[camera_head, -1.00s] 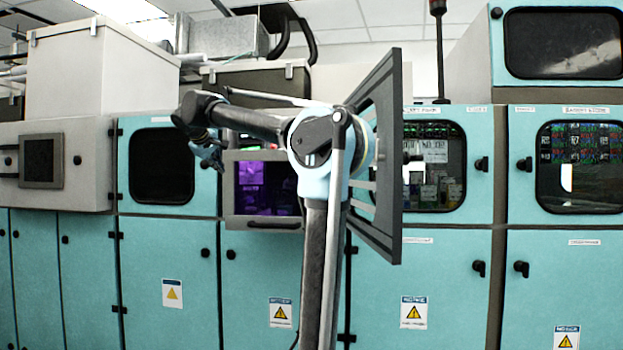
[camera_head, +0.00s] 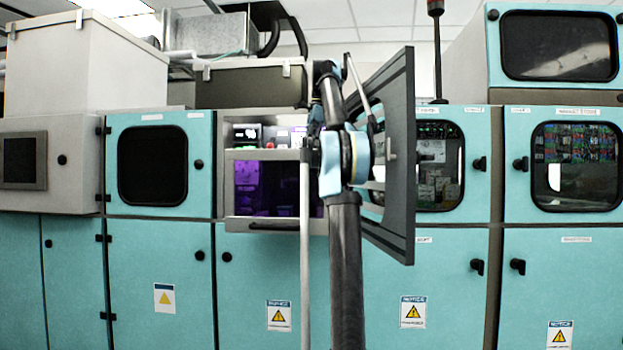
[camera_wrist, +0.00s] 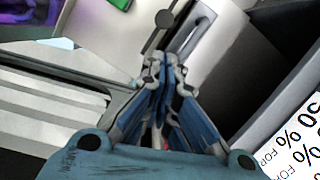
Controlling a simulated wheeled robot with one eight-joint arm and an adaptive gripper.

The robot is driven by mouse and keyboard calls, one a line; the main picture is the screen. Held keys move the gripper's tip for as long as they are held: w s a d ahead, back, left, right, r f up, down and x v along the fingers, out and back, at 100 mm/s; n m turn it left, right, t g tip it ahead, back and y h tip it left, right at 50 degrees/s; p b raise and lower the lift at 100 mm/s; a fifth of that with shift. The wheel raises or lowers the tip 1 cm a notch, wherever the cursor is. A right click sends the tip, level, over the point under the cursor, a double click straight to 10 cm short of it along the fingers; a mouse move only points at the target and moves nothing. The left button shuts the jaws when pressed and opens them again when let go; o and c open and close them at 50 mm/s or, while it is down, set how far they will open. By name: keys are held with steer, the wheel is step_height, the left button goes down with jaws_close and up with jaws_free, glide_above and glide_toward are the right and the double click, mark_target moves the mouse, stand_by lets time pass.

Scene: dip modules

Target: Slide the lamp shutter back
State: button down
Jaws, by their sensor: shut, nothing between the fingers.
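My gripper (camera_wrist: 164,72) is shut and empty in the wrist view, its blue fingers together. Just beyond its tips is a pale panel with a slotted metal piece (camera_wrist: 190,38) and a dark round knob (camera_wrist: 165,18). I cannot tell whether either is the lamp shutter, or whether the fingers touch them. In the head view, my arm reaches up to the lit bay with a purple window (camera_head: 262,188); my gripper is hidden there behind my arm links. Purple light (camera_wrist: 22,22) also shows at the top left of the wrist view.
A dark framed door (camera_head: 400,155) stands swung open just right of my arm. Teal cabinets with a closed dark window (camera_head: 152,165) stand to the left, and more (camera_head: 578,165) to the right. White slats (camera_wrist: 50,105) and a percent-marked label (camera_wrist: 300,130) flank my gripper.

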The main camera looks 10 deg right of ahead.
steer(key=x, duration=0.9)
steer(key=shift+f, duration=0.3)
steer(key=shift+m, duration=0.3)
